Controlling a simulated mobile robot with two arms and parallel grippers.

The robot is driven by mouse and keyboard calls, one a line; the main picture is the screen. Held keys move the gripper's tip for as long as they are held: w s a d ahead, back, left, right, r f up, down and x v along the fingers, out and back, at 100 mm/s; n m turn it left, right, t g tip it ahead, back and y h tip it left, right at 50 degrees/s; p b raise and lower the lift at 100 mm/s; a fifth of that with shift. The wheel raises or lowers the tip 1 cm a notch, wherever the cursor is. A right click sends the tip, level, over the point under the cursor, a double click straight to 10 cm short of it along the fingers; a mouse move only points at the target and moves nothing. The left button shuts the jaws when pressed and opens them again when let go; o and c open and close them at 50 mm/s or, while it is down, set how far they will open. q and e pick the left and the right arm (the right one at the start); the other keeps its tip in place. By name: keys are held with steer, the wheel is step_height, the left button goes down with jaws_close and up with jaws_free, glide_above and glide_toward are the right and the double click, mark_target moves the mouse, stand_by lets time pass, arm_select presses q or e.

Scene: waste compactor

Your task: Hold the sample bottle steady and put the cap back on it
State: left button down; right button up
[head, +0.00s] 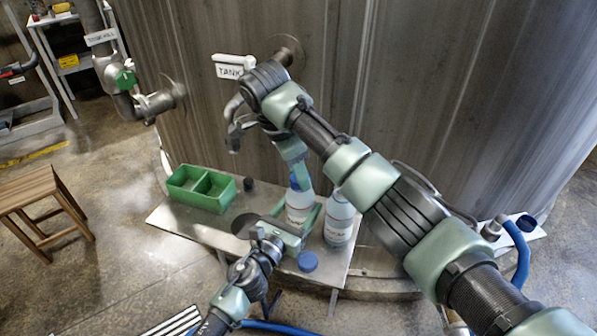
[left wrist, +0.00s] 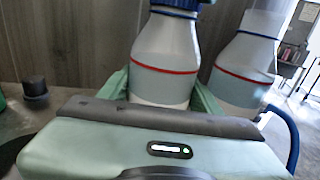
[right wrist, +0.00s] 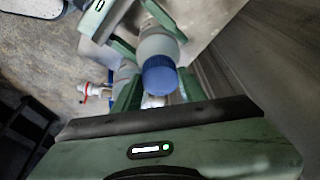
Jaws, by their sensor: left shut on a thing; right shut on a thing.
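The sample bottle (head: 299,207), white with a red line, stands upright on the metal table. My left gripper (head: 299,222) is shut around its body, and its fingers flank the bottle (left wrist: 165,60) in the left wrist view. A blue cap (right wrist: 160,76) is at the bottle's mouth, between the fingers of my right gripper (right wrist: 160,92). That gripper (head: 298,178) comes down from above and is shut on the cap. The cap's lower edge (left wrist: 174,11) meets the bottle's neck in the left wrist view. I cannot tell whether it is screwed tight.
A loose blue cap (head: 308,261) lies near the table's front edge. A green divided tray (head: 203,205) and small black object (head: 249,184) are left. The tank wall (head: 410,80) rises behind.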

steer(key=o, duration=1.3)
steer(key=shift+c, duration=0.2)
steer(key=shift+r, duration=2.3)
steer(key=shift+c, duration=0.3)
